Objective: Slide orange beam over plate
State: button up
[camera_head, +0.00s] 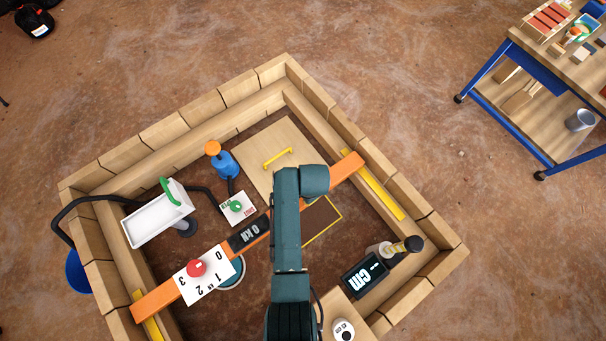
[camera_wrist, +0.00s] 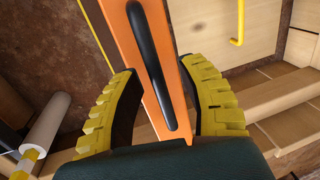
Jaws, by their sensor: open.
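The orange beam (camera_head: 347,170) runs diagonally across the wooden-walled pit in the head view, its ends near yellow strips on two opposite sides. It carries a "0 kN" display and a dial panel. A round plate-like disc (camera_head: 232,283) shows partly under the beam's left half; the panel hides some of it. In the wrist view my gripper (camera_wrist: 160,72) is open, its yellow-padded fingers on either side of the orange beam (camera_wrist: 125,40) and its black handle (camera_wrist: 150,62). I cannot tell whether the fingers touch the beam. In the head view my arm hides the gripper.
A wooden board with a yellow handle (camera_head: 277,158) lies behind the beam. A white trough (camera_head: 158,220), a blue bottle-like device (camera_head: 225,165) and a "cm" display (camera_head: 364,275) stand around the pit. A blue-framed workbench (camera_head: 540,75) stands at upper right.

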notch_tip(320, 180, up, 12)
jog(key=s+d, duration=0.1)
jog(key=s, duration=0.1)
jog(key=shift+d+f, duration=0.15)
jog(key=shift+d, duration=0.1)
jog(key=shift+w, duration=0.1)
